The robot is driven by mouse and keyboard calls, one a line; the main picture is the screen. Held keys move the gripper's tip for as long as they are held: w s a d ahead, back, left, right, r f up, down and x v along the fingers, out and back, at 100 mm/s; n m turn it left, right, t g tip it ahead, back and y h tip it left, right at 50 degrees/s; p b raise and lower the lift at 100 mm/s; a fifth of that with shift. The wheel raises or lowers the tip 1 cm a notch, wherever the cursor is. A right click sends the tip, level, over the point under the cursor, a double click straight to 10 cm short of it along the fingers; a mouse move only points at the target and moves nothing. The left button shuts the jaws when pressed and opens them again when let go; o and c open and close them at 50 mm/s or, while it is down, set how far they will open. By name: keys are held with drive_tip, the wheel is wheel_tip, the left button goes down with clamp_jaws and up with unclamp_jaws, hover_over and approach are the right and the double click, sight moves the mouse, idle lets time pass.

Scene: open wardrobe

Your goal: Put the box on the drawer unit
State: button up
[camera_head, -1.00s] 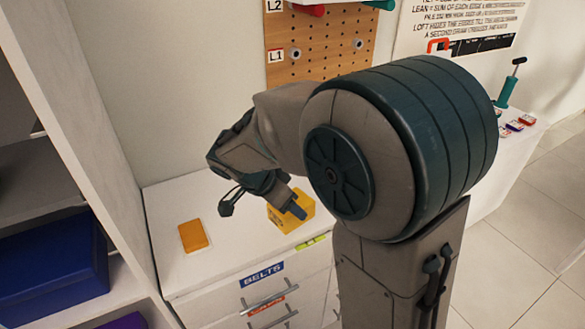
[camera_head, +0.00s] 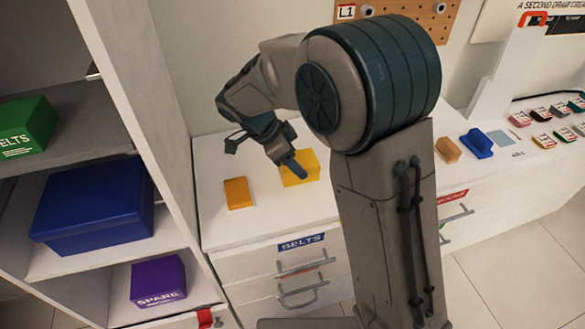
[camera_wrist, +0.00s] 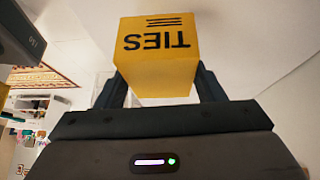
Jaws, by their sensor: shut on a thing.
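The yellow box (camera_head: 301,168) is at my gripper (camera_head: 264,151) above or on the white top of the drawer unit (camera_head: 232,226) in the head view. In the wrist view the box (camera_wrist: 157,50) carries the word TIES, upside down, and sits between the two fingers of my gripper (camera_wrist: 160,88). The gripper is shut on it. I cannot tell whether the box touches the top. The drawer unit has a blue BELTS label and metal handles on its front.
An orange block (camera_head: 237,192) lies on the unit's top, left of the box. The wardrobe shelves at left hold a green box (camera_head: 24,127), a blue box (camera_head: 92,207) and a purple box (camera_head: 158,281). Several small items lie at the right, near a blue object (camera_head: 478,143).

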drive_tip(key=shift+w+a+f, duration=0.2)
drive_tip(key=shift+f, duration=2)
drive_tip(key=shift+f, duration=0.1)
drive_tip(key=o, duration=1.2)
drive_tip(key=shift+o, duration=0.2)
